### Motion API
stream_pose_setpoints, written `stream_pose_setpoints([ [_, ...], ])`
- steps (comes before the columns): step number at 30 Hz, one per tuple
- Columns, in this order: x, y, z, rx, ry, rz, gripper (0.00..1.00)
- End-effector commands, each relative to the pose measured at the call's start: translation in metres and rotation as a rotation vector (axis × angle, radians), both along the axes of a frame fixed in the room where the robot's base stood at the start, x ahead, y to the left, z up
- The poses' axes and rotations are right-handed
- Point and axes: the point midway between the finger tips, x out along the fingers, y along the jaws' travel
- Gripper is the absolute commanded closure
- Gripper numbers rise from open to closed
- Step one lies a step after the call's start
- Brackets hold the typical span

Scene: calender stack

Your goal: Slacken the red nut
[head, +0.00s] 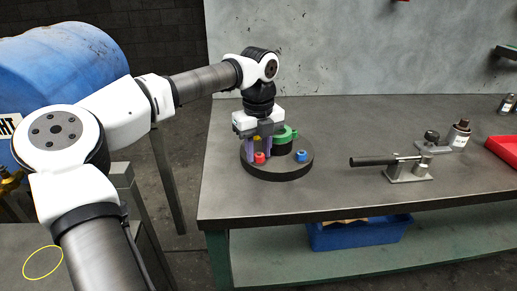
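The red nut (260,158) sits near the front edge of a round dark disc (277,174) on the bench. A blue nut (300,155) is on the disc's right side, and a small yellow part shows between my gripper's fingers. A green part (285,134) with a dark round body under it stands near the middle of the disc. My gripper (260,151) points down over the disc's left side. Its fingers stand apart, wider than the red nut, which shows between their lower ends. Whether they touch it cannot be told.
A lever clamp (405,169) with a black handle stands on the bench (340,190) to the right. The bench front right of the disc is clear.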

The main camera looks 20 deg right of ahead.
Motion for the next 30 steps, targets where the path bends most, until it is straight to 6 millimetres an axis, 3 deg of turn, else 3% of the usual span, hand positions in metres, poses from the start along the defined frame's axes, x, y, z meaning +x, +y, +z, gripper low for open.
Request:
stream_pose_setpoints([
  [4,0.0,0.0,0.004,0.0,-0.001,0.0,0.69],
  [8,0.001,0.0,0.021,-0.001,-0.003,0.001,0.69],
  [21,0.0,-0.001,0.116,-0.003,-0.001,-0.001,0.69],
  [30,0.0,0.0,0.138,0.0,0.0,0.0,0.69],
])
